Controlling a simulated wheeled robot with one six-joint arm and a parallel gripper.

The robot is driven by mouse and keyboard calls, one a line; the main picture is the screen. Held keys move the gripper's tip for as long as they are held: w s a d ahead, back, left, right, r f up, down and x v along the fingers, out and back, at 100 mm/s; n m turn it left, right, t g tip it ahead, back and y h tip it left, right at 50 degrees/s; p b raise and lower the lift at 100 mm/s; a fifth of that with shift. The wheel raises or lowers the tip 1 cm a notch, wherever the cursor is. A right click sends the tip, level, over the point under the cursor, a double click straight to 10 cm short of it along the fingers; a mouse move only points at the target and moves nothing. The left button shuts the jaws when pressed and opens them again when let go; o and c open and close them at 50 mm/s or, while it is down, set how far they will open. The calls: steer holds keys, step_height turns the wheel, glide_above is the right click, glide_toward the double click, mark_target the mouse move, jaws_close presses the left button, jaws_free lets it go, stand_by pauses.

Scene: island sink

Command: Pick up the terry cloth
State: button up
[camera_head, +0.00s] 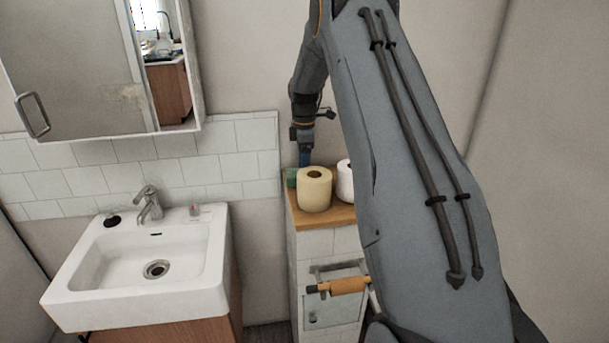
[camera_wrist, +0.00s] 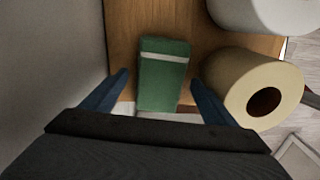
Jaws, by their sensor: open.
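A green item with a pale stripe, which looks like the folded terry cloth (camera_wrist: 163,78), lies on the wooden top of a narrow cabinet in the wrist view. In the head view a bit of it (camera_head: 291,177) shows left of the cream toilet roll. My gripper (camera_wrist: 163,90) is open, with one blue finger on either side of the green item and gaps to both. The item is not held.
A cream toilet roll (camera_head: 314,188) stands close right of the green item. A white roll (camera_head: 345,181) is beside it, partly hidden by my arm. The wooden top (camera_head: 334,217) meets the wall behind. A white sink (camera_head: 139,262) and a mirror cabinet (camera_head: 75,70) are to the left.

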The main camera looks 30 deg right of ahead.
steer(key=c, duration=1.1)
step_height(320, 180, up, 10)
steer(key=b, duration=0.3)
steer(key=shift+b, duration=0.35)
